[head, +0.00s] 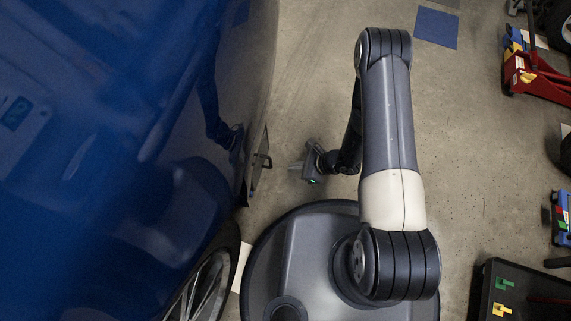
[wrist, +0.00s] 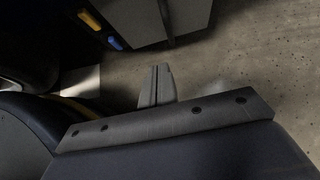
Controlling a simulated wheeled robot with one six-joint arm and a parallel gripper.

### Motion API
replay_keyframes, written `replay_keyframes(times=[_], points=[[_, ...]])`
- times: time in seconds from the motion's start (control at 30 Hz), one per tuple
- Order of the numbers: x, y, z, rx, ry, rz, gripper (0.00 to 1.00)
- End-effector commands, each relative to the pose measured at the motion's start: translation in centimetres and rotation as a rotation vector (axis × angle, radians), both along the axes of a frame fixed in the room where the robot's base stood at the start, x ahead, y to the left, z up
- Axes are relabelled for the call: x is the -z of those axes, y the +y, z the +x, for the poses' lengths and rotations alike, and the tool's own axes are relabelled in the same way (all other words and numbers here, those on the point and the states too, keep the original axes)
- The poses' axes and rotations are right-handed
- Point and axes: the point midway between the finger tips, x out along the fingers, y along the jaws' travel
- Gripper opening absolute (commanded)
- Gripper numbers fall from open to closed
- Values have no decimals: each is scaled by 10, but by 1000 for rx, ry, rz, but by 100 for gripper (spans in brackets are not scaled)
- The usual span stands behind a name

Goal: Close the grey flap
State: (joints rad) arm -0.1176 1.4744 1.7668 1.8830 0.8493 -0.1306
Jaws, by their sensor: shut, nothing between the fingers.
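The grey flap (head: 256,168) stands out from the side of the blue car, with a small dark handle on its outer side. My gripper (head: 297,168) is to the right of the flap, pointing left at it, with a gap of bare floor between them. In the wrist view my gripper's fingers (wrist: 156,84) are together and empty. A plain grey panel (wrist: 170,18) at the top of the wrist view looks like the flap, beyond the fingertips and apart from them. How far the flap stands open is hard to tell.
The blue car (head: 110,150) fills the left, its wheel (head: 205,285) close to my base. A white sheet (head: 240,266) lies by the wheel. A black case (head: 520,290), a red jack (head: 535,75) and a blue mat (head: 436,28) lie to the right. Floor around my gripper is clear.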

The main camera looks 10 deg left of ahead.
Motion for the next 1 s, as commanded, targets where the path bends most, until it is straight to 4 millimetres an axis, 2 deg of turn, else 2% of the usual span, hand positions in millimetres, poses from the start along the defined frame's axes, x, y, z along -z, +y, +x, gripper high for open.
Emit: replay_keyframes(times=[0.03, 0.4, 0.6, 0.7, 1.0], points=[[10, 7, 0, -5, 1, 0, 0], [64, 64, 5, -6, 0, 0, 0], [60, 91, 9, -6, -2, 2, 0], [60, 98, 10, -3, 0, 1, 0], [58, 102, 10, -1, 1, 0, 0]])
